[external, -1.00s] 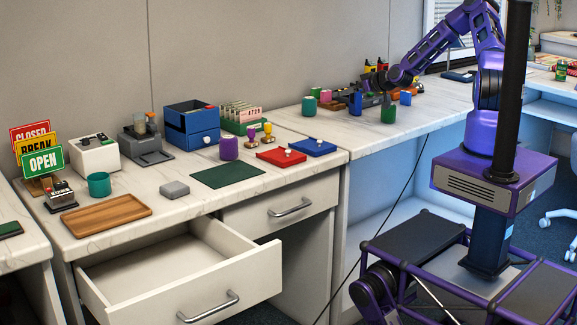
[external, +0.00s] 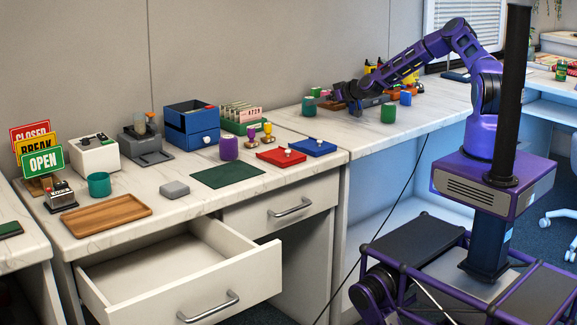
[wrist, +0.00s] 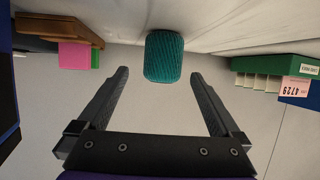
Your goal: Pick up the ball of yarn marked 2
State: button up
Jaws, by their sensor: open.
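A teal, ribbed, rounded cylinder like wound yarn (wrist: 164,57) is ahead of my gripper (wrist: 159,75) in the wrist view, centred between the fingers and mostly beyond their tips. It also shows in the external view (external: 309,106) at the left end of the farther counter, just left of my gripper (external: 322,100). My gripper is open and empty, low over the counter. No mark 2 is legible on any ball. A green cylinder (external: 388,113), a purple one (external: 228,148) and another teal one (external: 99,184) also stand on the counters.
A wooden piece (wrist: 58,29) and a pink block (wrist: 75,57) are at the left in the wrist view. A green card holder (wrist: 275,68) is at the right. In the external view, a drawer (external: 190,285) hangs open. Counter between the teal cylinder and red pad (external: 281,156) is mostly clear.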

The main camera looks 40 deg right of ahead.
jog(key=x, duration=0.5)
jog(key=shift+a, duration=0.15)
jog(key=c, duration=1.4)
